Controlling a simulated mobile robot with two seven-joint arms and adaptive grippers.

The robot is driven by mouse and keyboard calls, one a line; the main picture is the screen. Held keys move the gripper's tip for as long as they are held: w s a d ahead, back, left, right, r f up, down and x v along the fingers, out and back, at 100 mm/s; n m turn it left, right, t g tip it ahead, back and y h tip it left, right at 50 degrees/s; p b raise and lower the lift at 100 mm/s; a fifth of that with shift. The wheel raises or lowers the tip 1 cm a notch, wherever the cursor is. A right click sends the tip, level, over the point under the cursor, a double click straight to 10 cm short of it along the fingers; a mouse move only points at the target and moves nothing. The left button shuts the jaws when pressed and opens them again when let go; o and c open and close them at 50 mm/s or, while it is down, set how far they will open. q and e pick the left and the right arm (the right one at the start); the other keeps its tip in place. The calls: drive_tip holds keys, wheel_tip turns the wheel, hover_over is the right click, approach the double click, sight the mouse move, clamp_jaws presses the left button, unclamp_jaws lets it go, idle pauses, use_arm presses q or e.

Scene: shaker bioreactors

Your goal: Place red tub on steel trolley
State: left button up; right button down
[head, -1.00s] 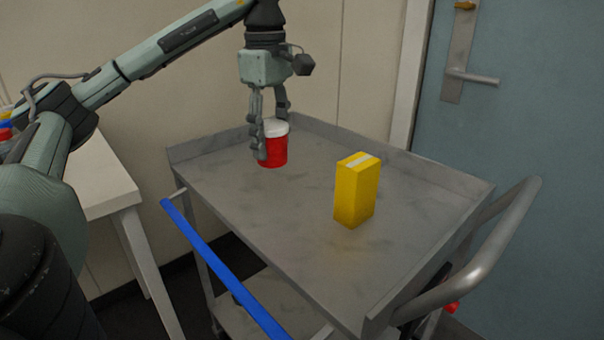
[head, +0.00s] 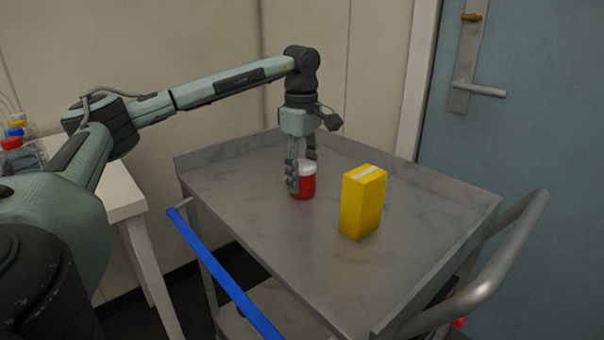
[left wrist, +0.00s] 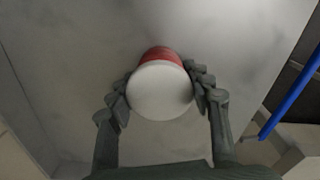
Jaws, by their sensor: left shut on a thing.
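The red tub (head: 306,186) with a white lid is upright at the steel trolley's top, toward its far left part. My left gripper (head: 301,172) points down and is shut on the tub, with a finger on either side. In the left wrist view the white lid (left wrist: 160,91) sits between the fingertips, with a strip of red wall above it. The steel trolley (head: 262,205) has a grey top with raised rims. Whether the tub's base touches the top I cannot tell. My right gripper is not in view.
A yellow box (head: 362,203) stands on the trolley, right of the tub and nearer to me. The trolley has a handle (head: 485,275) at right and a blue bar (head: 225,275) at left. A white table (head: 118,190) with bottles stands left. The trolley's near part is clear.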

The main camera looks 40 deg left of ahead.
sight(302, 164)
use_arm(q)
drive_tip(key=shift+f, duration=0.15)
drive_tip(key=o, duration=1.2)
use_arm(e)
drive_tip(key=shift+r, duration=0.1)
use_arm(q)
wheel_tip(302, 164, up, 10)
drive_tip(key=shift+r+p, duration=0.15)
drive_tip(key=shift+p, duration=0.2)
drive_tip(key=shift+r+p, duration=0.4)
drive_tip(key=shift+r, duration=0.5)
drive_tip(key=shift+s+r, duration=0.1)
drive_tip(key=shift+r, duration=0.05)
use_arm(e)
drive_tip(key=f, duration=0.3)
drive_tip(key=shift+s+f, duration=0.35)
